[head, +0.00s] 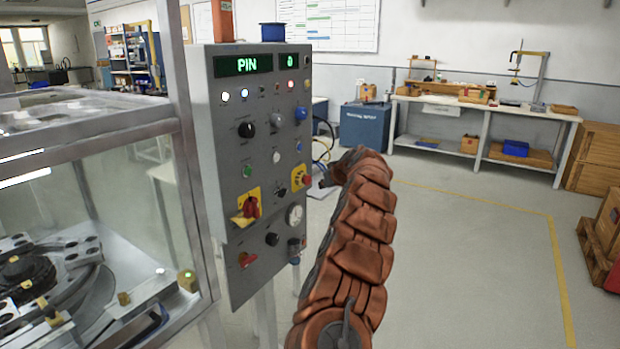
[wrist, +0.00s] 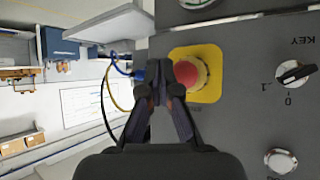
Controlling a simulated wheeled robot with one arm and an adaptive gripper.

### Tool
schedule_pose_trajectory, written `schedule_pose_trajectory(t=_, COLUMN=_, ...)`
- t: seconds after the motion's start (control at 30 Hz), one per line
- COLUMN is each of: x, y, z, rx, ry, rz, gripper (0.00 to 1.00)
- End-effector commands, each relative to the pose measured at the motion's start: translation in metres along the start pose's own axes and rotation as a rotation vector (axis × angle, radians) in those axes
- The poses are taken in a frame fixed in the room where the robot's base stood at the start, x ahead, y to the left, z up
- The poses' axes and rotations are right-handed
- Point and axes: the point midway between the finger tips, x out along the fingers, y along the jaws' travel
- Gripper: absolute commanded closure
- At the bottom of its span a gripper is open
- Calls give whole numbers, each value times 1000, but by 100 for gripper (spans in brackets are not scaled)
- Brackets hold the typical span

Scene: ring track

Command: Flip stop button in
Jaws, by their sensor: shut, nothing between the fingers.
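The stop button is a red mushroom head (wrist: 187,73) on a yellow square plate (wrist: 211,90) on the grey control panel. In the head view the red button (head: 306,180) sits at the panel's right edge, about mid-height. My gripper (wrist: 160,88) is shut and empty, its dark fingertips close together beside the button and partly over its left edge in the wrist view. In the head view my gripper (head: 325,181) is dark and just right of the button, mostly hidden by my arm. I cannot tell whether the fingertips touch the button.
The grey panel (head: 232,270) also carries a red rotary switch on yellow (head: 249,207), a key switch (wrist: 296,74), lamps and knobs. A glass-walled machine (head: 60,180) stands left. Open floor (head: 460,260) lies right, with a workbench (head: 480,110) at the back.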

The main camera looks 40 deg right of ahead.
Motion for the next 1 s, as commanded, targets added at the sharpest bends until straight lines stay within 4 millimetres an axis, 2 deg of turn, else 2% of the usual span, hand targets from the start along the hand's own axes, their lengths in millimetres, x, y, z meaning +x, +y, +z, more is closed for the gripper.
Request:
schedule_pose_trajectory(t=0.3, x=13, y=-10, z=-8, rx=-1, ry=-1, rz=-2, gripper=100)
schedule_pose_trajectory(t=1.0, x=14, y=-10, z=-8, rx=-1, ry=-1, rz=-2, gripper=100)
